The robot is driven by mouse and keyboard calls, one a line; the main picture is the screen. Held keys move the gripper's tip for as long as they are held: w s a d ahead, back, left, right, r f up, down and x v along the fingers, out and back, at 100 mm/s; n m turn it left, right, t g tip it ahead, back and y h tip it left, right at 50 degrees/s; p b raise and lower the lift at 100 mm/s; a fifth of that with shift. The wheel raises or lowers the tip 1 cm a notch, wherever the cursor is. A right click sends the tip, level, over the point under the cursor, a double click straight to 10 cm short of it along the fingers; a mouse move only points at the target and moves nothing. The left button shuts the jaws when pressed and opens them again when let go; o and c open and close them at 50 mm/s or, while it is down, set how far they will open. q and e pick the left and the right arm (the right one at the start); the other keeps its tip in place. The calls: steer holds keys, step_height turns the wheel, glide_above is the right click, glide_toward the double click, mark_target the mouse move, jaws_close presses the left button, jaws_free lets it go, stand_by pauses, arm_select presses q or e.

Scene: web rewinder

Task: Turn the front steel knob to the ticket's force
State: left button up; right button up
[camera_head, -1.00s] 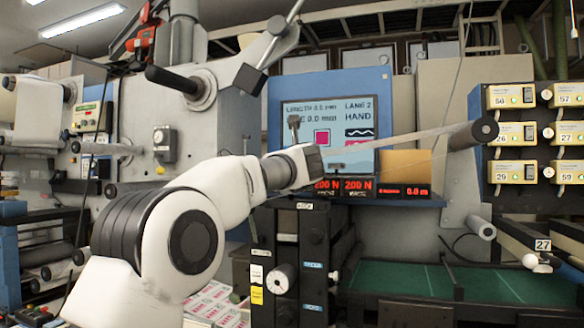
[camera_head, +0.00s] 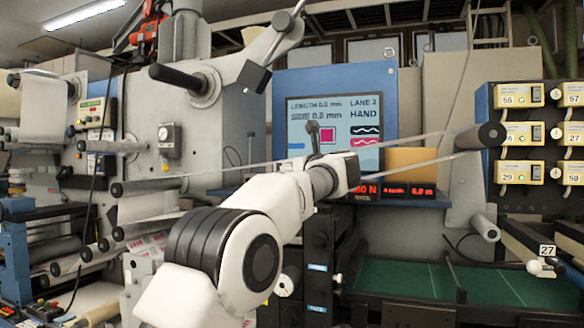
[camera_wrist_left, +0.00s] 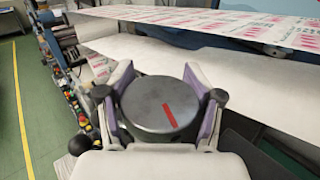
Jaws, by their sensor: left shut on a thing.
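In the left wrist view, a round dark grey knob (camera_wrist_left: 160,107) with a red mark on its flat top sits between the two fingers of my left gripper (camera_wrist_left: 160,100). The fingers press on it from both sides, and the red mark slants a little from upright. A red number display (camera_head: 366,190) is partly hidden by my arm. No ticket can be clearly identified. My right gripper is not in view.
A screen (camera_head: 335,122) reads lane 2, HAND. Printed web (camera_wrist_left: 215,22) runs above and behind the knob in the wrist view. Rollers and machine frames stand at left. A green bed (camera_head: 420,278) lies at lower right, below several numbered yellow boxes (camera_head: 518,95).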

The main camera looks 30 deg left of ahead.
arm_select(q)
steer(key=shift+f, duration=0.2)
steer(key=o, duration=1)
steer(key=shift+a, duration=0.1)
steer(key=shift+w+a, duration=0.15)
steer(key=shift+d+r, duration=0.1)
steer(key=shift+d, duration=0.25)
steer(key=v, duration=1.1)
steer(key=shift+s+d, duration=0.15)
steer(key=shift+s, duration=0.05)
